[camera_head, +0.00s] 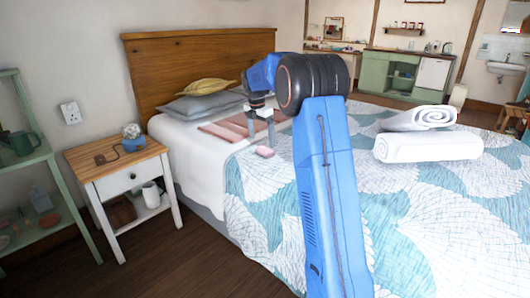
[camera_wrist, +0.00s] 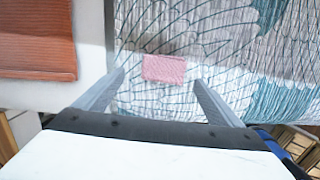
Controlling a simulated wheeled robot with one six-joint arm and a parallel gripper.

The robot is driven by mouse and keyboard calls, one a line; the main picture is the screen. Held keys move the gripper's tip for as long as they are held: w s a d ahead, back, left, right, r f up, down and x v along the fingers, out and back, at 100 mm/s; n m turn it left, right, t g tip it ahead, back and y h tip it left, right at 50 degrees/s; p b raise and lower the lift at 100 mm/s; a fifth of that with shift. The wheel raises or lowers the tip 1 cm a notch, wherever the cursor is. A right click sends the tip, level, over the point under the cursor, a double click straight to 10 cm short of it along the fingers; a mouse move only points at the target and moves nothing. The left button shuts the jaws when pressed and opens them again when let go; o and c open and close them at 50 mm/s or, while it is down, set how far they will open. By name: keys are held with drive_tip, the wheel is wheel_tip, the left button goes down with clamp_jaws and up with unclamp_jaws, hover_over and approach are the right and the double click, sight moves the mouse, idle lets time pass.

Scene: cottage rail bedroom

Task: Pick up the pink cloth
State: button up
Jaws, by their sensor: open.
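The pink cloth (camera_head: 264,152) is a small folded piece lying on the patterned bed cover. In the wrist view the cloth (camera_wrist: 165,68) lies flat on the cover, ahead of and roughly between my two fingers. My gripper (camera_head: 261,144) hangs over the bed next to the cloth; it also shows in the wrist view (camera_wrist: 159,82). Its fingers are apart with nothing held between them. Whether the fingertips touch the bed is not clear.
A larger pinkish folded textile (camera_head: 222,131) lies on the white sheet near the pillows (camera_head: 200,105). Rolled white towels (camera_head: 428,148) rest on the bed's right. A nightstand (camera_head: 110,155) stands left of the bed. The cover around the cloth is clear.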

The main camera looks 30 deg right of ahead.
sight(265, 148)
drive_tip(key=shift+s+d+f, duration=0.1)
drive_tip(key=shift+d+f, duration=0.1)
drive_tip(key=shift+f, duration=0.65)
drive_tip(key=shift+s+d+f, duration=0.1)
drive_tip(key=shift+d+f, duration=0.15)
drive_tip(key=shift+f, duration=0.65)
drive_tip(key=shift+d+f, duration=0.2)
drive_tip(key=shift+f, duration=0.65)
drive_tip(key=shift+c, duration=0.6)
drive_tip(key=c, duration=1)
